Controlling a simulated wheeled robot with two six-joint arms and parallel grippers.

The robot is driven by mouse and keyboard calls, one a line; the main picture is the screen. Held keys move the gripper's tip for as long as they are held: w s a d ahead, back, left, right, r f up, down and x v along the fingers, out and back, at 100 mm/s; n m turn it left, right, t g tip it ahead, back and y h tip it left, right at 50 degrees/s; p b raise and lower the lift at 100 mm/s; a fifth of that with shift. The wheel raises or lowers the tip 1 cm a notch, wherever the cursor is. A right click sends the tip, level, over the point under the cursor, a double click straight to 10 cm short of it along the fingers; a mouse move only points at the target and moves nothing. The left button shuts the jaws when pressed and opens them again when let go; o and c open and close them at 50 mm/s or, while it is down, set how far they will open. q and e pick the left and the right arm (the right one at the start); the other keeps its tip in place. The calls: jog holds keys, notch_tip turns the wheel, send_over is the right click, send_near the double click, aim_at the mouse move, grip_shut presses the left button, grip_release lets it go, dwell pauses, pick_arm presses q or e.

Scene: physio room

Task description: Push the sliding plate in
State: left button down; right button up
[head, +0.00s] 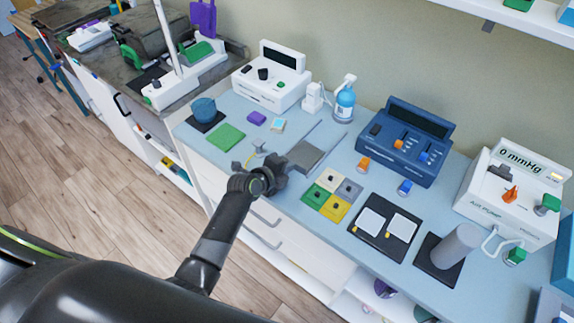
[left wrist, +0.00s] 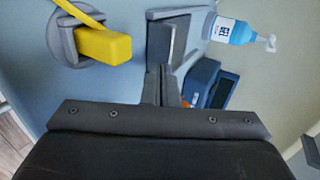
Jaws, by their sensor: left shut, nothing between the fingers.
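The sliding plate (head: 306,155) is a flat grey square on the light-blue bench top, with a thin rail running from it toward the back. In the left wrist view the grey plate (left wrist: 160,42) lies just beyond my fingertips, partly hidden by them. My left gripper (head: 281,167) is at the front edge of the bench, close to the plate's near side. Its fingers (left wrist: 161,84) are shut with nothing between them. Whether they touch the plate I cannot tell. My right gripper is not in view.
A yellow lever (left wrist: 103,44) on a round grey base is left of the fingers in the wrist view. A blue spray bottle (head: 344,104) and a blue device (head: 408,145) stand behind. Four coloured tiles (head: 333,194) lie right of the plate; a green pad (head: 226,137) lies left.

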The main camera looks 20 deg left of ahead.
aim_at(311, 148)
pick_arm(q)
jog(key=shift+w, duration=0.15)
jog(key=shift+w+d+f+b, duration=0.1)
jog(key=shift+w+d+b, duration=0.1)
jog(key=shift+w+b, duration=0.15)
jog(key=w+d+b, duration=0.1)
jog(key=w+b, duration=0.2)
jog(key=w+d+b, duration=0.1)
jog(key=w+b, duration=0.2)
jog(key=w, duration=0.1)
jog(key=w+d+b, duration=0.2)
jog(key=w, duration=0.2)
jog(key=shift+w+b, duration=0.1)
jog(key=shift+b, duration=0.3)
jog(key=shift+r, duration=0.35)
